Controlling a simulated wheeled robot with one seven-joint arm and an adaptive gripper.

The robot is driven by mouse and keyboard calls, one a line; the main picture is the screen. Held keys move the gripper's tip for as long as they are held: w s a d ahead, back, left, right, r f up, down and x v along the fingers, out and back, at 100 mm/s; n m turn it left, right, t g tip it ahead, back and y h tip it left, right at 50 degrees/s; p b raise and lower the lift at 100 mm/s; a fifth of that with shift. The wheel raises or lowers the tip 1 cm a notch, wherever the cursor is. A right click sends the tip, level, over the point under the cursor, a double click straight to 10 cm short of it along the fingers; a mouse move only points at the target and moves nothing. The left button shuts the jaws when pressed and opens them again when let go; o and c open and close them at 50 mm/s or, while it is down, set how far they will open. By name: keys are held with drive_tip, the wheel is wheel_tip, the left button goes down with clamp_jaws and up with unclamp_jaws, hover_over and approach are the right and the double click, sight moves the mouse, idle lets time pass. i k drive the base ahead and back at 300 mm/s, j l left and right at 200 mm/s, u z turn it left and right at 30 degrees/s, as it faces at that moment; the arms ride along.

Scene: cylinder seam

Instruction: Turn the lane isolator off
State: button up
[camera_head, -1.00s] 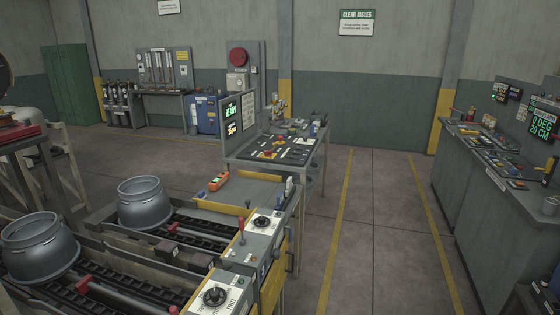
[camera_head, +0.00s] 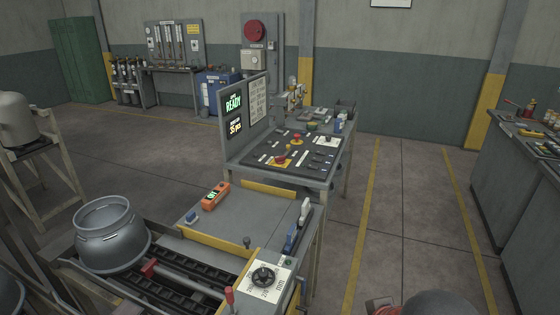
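A black rotary knob (camera_head: 263,277) sits on a white marked plate at the near end of a conveyor lane. It looks like the lane isolator, but its label is too small to read. Its pointer setting cannot be told. A red-handled lever (camera_head: 229,297) stands just left of the plate, and a small dark-knobbed lever (camera_head: 247,242) stands behind it. My gripper is not recognisable in view; a rounded dark shape at the bottom right edge may be part of my arm.
A grey metal cylinder (camera_head: 112,237) sits on the lane at left. An orange handheld box (camera_head: 215,196) lies on the grey bench top. A control desk (camera_head: 290,150) with a READY screen (camera_head: 233,105) stands behind. Floor is clear to the right, before another bench (camera_head: 515,180).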

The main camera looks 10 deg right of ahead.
sight(280, 160)
drive_tip(key=i+l, duration=0.25)
drive_tip(key=l, duration=0.2)
drive_tip(key=i+l+z, duration=0.1)
drive_tip(key=l, duration=0.3)
drive_tip(key=i+l, duration=0.35)
drive_tip(key=i+z, duration=0.15)
drive_tip(key=i, duration=0.7)
drive_tip(key=i+j+z, duration=0.2)
drive_tip(key=i, duration=0.6)
drive_tip(key=i+j, duration=0.2)
